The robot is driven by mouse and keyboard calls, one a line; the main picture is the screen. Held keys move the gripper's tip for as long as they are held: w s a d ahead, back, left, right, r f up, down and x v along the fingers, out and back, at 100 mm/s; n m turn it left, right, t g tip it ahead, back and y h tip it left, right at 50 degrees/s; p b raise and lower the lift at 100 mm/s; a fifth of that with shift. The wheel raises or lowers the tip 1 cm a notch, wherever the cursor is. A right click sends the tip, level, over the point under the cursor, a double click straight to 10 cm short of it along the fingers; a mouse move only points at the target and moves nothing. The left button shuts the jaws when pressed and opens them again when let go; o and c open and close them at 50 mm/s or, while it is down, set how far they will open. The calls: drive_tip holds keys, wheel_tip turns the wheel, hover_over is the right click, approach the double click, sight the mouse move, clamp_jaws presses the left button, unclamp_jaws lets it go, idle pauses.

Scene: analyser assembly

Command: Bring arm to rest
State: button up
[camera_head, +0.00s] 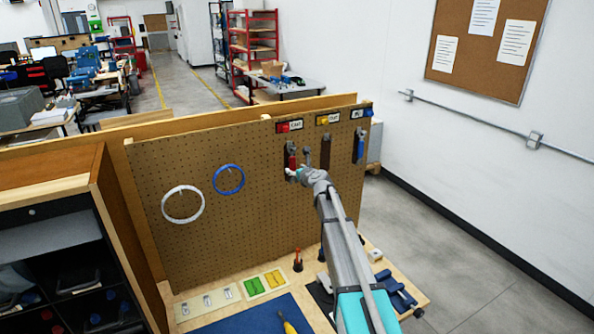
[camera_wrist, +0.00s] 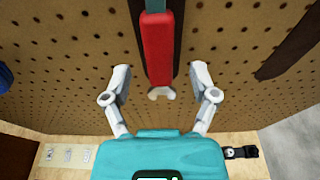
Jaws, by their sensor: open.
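My arm reaches up from the workbench (camera_head: 375,255) to the pegboard (camera_head: 200,150). My gripper (camera_wrist: 160,82) is open in the wrist view, with its two fingers spread on either side of a red-handled tool (camera_wrist: 158,48). Neither finger visibly touches the tool. The tool hangs upright against the pegboard, and its grey lower end shows between the fingers. In the head view the red tool (camera_head: 292,158) hangs under a red label, just beside my gripper (camera_head: 290,172), which is small there.
A blue-handled tool (camera_head: 359,146) hangs to the right, beside a dark empty-looking holder (camera_head: 325,152). White (camera_head: 183,204) and blue (camera_head: 229,180) rings hang to the left. A blue mat (camera_head: 265,318), a small red-topped item (camera_head: 298,260) and blue parts (camera_head: 396,290) lie on the bench.

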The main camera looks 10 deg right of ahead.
drive_tip(key=s+a+f+n+g+b, duration=0.2)
drive_tip(key=s+f+n+g, duration=0.2)
drive_tip(key=s+f+n, duration=0.45)
drive_tip(key=s+a+f+n+g+b, duration=0.3)
drive_tip(key=s+f+n+g, duration=0.15)
drive_tip(key=s+n, duration=0.65)
drive_tip(key=s+d+f+n+g+h+b, duration=0.1)
drive_tip(key=s+d+f+n+g, duration=0.1)
drive_tip(key=s, duration=0.7)
drive_tip(key=s+d+f+n+g+h+b, duration=0.1)
drive_tip(key=s+f+n+g+h, duration=0.1)
drive_tip(key=s+f+n, duration=0.3)
drive_tip(key=s+d+f+n+g+h+b, duration=0.1)
drive_tip(key=s+n, duration=0.5)
drive_tip(key=s, duration=0.7)
wheel_tip(320, 180, down, 2)
drive_tip(key=shift+d+f+g+h+b, duration=0.25)
drive_tip(key=shift+d+g+h+b, duration=0.15)
drive_tip(key=shift+d+g, duration=0.35)
